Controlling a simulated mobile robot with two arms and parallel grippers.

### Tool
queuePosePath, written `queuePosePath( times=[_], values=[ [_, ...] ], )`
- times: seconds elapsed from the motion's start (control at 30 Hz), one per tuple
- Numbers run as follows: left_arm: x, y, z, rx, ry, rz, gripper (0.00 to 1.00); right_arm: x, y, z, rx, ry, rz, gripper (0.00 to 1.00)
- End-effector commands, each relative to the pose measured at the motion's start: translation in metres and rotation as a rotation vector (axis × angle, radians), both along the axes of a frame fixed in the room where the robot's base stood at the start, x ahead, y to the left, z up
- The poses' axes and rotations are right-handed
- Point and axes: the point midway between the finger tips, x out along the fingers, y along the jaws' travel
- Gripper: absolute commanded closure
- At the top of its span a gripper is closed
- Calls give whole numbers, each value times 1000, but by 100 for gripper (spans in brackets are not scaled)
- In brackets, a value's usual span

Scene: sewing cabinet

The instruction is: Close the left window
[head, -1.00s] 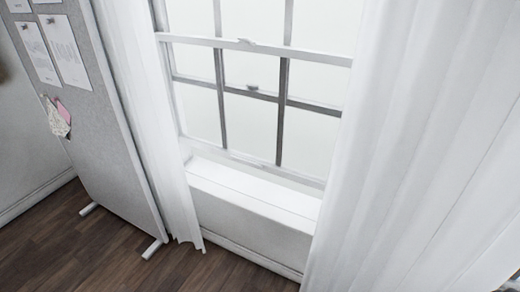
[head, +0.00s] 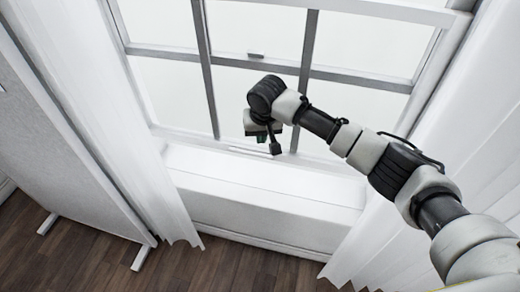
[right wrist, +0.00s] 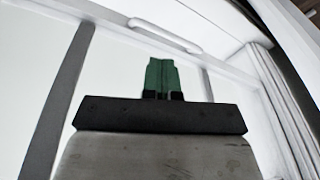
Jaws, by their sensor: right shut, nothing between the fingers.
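The window (head: 257,72) fills the upper middle of the head view, with grey bars and pale panes. A white rail (head: 365,10) crosses near the top, and a small latch (head: 256,55) shows on a grey bar below it. My right gripper (head: 265,138) is in front of the lower panes, just above the sill. In the right wrist view its green fingers (right wrist: 162,76) are together and empty. A white bar-like handle (right wrist: 165,35) on the frame lies beyond the fingertips, apart from them. Any gap under the sash is unclear. My left gripper is not in view.
The white sill (head: 265,190) runs below the window. White curtains hang at the left (head: 95,100) and right (head: 400,235). A grey board on feet (head: 60,150) stands at far left. Dark wooden floor (head: 225,268) is clear below the sill.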

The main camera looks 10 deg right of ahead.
Motion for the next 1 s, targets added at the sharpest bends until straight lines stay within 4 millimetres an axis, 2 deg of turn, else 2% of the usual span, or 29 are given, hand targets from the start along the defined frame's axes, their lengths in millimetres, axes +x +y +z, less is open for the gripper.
queuePosePath(
  times=[0.07, 0.17, 0.37, 0.5, 0.7, 1.0],
  values=[
    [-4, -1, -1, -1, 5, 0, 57, 4, -3, 12, -19, -1, -14, 100],
    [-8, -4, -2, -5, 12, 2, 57, 6, -4, 12, -28, 2, -23, 100],
    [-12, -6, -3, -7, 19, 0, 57, 11, -3, -16, -29, 5, -25, 100],
    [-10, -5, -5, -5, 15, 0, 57, 17, -3, -42, -29, 5, -25, 100],
    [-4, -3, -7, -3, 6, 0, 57, 23, -2, -70, -27, 3, -24, 100],
    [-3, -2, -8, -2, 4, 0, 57, 26, -2, -81, -27, 1, -24, 100]
  ],
)
